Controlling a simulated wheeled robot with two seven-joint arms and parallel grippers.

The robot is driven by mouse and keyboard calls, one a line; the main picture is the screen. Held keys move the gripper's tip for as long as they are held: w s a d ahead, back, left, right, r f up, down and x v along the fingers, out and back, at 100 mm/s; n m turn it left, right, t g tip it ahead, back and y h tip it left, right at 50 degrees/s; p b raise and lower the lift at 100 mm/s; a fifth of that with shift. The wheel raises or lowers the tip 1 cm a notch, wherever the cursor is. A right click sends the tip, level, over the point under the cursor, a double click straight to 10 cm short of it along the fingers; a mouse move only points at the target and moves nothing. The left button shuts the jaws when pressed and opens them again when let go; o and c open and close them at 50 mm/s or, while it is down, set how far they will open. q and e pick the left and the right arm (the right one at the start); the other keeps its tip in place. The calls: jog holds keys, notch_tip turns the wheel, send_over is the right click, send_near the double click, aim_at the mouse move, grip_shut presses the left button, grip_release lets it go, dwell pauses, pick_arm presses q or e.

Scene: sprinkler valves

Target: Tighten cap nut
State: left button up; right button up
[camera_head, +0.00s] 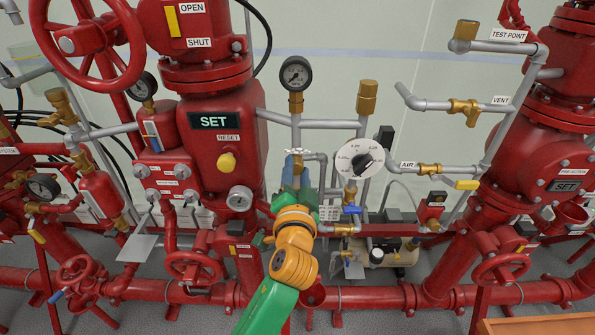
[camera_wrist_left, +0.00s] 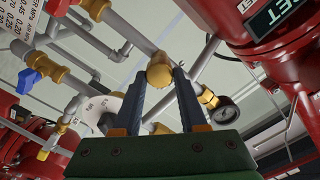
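My left gripper (camera_wrist_left: 160,76) shows two dark fingers standing apart in the left wrist view. A rounded brass cap (camera_wrist_left: 160,71) appears between their tips. I cannot tell whether the fingers touch it. A second brass piece (camera_wrist_left: 164,128) shows lower between the fingers. In the head view my left gripper (camera_head: 296,160) reaches up to the grey pipework below the black pressure gauge (camera_head: 295,73). The gripper hides the fitting there, so no cap nut is clear at that spot. My right gripper is in neither view.
A white dial plate (camera_head: 343,164) with a black knob is right of my gripper. A brass-topped pipe (camera_head: 367,97) rises to the right. Pipes crowd the space.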

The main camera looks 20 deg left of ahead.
pick_arm(q)
jog(key=o, duration=0.3)
jog(key=shift+a, duration=0.1)
jog(key=shift+o, duration=0.5)
jog(key=shift+w+f, duration=0.1)
jog(key=shift+w, duration=0.1)
jog(key=b+v, duration=0.2)
jog(key=v, duration=0.5)
